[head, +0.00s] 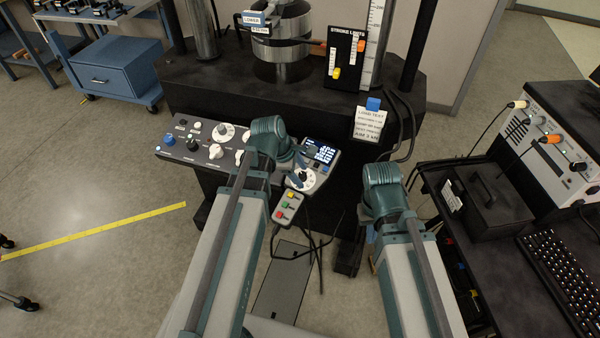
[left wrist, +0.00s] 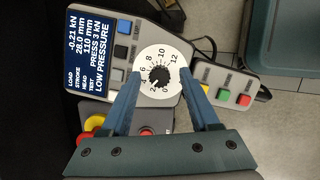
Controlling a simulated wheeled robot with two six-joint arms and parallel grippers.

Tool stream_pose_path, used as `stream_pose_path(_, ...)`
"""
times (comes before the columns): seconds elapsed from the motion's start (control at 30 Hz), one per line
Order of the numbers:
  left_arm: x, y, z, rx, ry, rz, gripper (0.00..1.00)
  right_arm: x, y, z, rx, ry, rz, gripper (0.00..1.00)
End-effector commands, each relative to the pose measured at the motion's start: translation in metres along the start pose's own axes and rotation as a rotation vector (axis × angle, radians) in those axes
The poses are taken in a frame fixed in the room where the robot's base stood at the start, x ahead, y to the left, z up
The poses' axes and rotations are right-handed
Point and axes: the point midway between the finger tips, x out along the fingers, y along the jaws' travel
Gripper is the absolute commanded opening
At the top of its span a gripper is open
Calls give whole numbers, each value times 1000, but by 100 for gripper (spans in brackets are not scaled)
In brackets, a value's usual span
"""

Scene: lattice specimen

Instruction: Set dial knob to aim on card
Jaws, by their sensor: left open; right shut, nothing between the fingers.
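The dial knob (left wrist: 158,76) is black on a white numbered disc in the left wrist view; the dial (head: 304,179) also shows in the head view. Its pointer is too small to read surely, but seems near the low numbers. My left gripper (left wrist: 160,84) is open, its blue fingers on either side of the dial; contact cannot be told. The card (head: 368,124) on the machine's front reads "LOAD TEST" and "AIM 3 kN". The screen (left wrist: 98,55) reads -0.21 kN, PRESS 3 kN, LOW PRESSURE. My right gripper (head: 371,236) is shut and mostly hidden under its arm.
A button box (left wrist: 224,83) with red, yellow and green buttons lies beside the dial. A control panel (head: 205,142) with several knobs is at left. A cart with a keyboard (head: 565,265) stands at right.

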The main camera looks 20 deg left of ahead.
Motion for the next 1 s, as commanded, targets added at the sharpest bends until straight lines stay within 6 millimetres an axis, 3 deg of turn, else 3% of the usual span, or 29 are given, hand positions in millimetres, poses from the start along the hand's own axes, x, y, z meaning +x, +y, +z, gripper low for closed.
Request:
stream_pose_path(0.37, -16, 1, 1, -1, 0, 0, 62, -15, 1, 1, 0, 0, 0, 0)
stream_pose_path(1.0, -116, 1, 2, -2, 0, 0, 62, -107, 10, 6, 0, 0, 0, 0)
